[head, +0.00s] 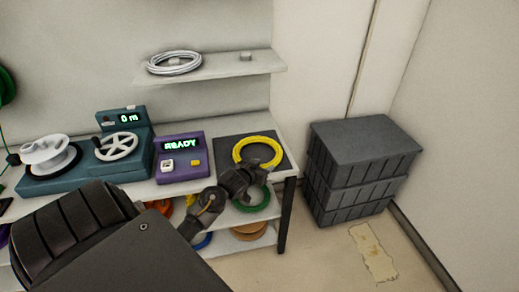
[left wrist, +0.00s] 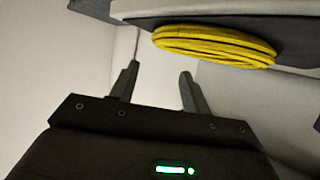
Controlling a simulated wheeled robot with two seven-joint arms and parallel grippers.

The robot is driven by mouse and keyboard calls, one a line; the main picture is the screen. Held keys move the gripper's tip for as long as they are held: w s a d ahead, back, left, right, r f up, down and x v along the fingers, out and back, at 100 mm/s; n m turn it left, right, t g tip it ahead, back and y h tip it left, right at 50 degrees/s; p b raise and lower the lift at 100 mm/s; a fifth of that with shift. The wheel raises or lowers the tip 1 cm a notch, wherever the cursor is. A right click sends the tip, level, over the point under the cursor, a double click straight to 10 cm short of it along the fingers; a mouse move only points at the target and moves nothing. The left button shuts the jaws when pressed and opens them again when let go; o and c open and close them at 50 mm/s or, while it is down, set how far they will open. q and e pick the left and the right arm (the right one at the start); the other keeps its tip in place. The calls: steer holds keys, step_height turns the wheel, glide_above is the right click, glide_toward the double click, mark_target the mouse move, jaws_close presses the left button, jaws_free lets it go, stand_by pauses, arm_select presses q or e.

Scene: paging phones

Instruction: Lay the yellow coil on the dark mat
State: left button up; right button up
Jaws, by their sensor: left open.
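The yellow coil (head: 258,138) lies flat on the dark mat (head: 225,149) at the right end of the table. My left gripper (head: 243,180) is at the table's front edge, in front of the coil, and covers part of its near side in the head view. In the left wrist view, the fingers (left wrist: 157,78) are apart with nothing between them. The coil (left wrist: 213,46) shows there beyond the fingertips, clear of them, against the mat (left wrist: 295,42). My right gripper is not in view.
A purple box reading READY (head: 180,158) and a teal winding machine (head: 85,168) stand left of the mat. A shelf (head: 215,68) above holds a white coil (head: 174,62). Coloured coils, one green (head: 252,203), lie on the lower shelf. Stacked grey crates (head: 360,170) stand right.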

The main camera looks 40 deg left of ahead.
arm_select(q)
steer(key=shift+v, duration=1.4)
steer(key=s+d+f+m+h, duration=0.2)
steer(key=s+d+f+h, duration=0.15)
steer(key=d+f, duration=0.85)
steer(key=s+d+f+m+g, duration=0.1)
steer(key=s+d+f+g, duration=0.15)
steer(key=s+f, duration=0.5)
steer(key=s+d+f+g, duration=0.1)
steer(key=s+f+g, duration=0.25)
steer(key=f, duration=0.75)
steer(key=s+f+g, duration=0.2)
steer(key=s+f, duration=0.3)
steer(key=s, duration=0.6)
steer(key=s+d+f+m+g, duration=0.1)
steer(key=s+f+g, duration=0.1)
steer(key=s+f, duration=0.4)
steer(key=s+f+g+y, duration=0.1)
steer(key=s+f, duration=0.5)
steer(key=s, duration=0.9)
steer(key=shift+s+d+f+g, duration=0.2)
steer(key=shift+s+d+g, duration=0.15)
steer(key=shift+g, duration=0.35)
